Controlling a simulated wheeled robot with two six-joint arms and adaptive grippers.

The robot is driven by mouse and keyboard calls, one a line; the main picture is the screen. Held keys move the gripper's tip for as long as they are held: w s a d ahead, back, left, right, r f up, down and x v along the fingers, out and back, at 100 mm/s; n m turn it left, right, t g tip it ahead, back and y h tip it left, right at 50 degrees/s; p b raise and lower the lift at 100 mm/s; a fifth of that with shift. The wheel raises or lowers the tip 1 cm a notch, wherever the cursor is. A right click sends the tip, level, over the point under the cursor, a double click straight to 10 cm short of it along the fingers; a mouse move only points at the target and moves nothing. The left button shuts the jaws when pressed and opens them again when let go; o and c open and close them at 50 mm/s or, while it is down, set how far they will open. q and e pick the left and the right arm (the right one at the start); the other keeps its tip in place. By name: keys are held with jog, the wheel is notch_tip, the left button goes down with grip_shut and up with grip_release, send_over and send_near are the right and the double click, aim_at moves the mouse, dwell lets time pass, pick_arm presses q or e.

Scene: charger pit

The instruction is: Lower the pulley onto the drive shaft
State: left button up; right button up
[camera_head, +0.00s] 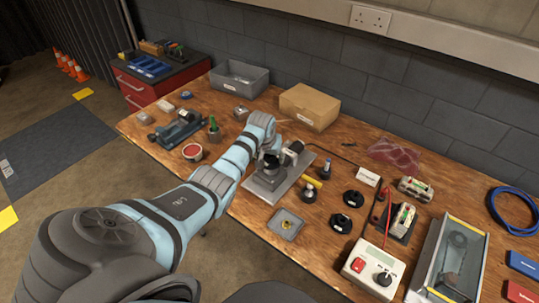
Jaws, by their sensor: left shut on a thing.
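My left arm reaches from the lower left over the wooden bench. Its gripper (269,167) points down over a grey metal base plate (260,188) with a small motor unit (293,151) at its back. The gripper is shut on a dark piece, which I take to be the pulley; its outline is mostly hidden by the gripper. The drive shaft cannot be made out under the gripper, so I cannot tell whether the pulley touches it. My right gripper is not in view.
Right of the plate stand a metal cylinder (309,193) and black round parts (352,198). A small grey tray (285,223) lies in front. A cardboard box (309,106) and grey bin (239,78) stand behind. A control box (373,269) sits at the front right.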

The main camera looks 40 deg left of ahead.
aim_at(270, 160)
pick_arm(q)
jog(key=shift+f+b, duration=1.05)
jog(key=shift+f, duration=0.5)
dwell(0.4)
jog(key=o, duration=1.3)
jog(key=shift+r, duration=0.2)
jog(key=v, duration=1.1)
jog(key=shift+s+d+r, duration=0.15)
jog(key=shift+s+r, duration=0.1)
jog(key=shift+s, duration=0.05)
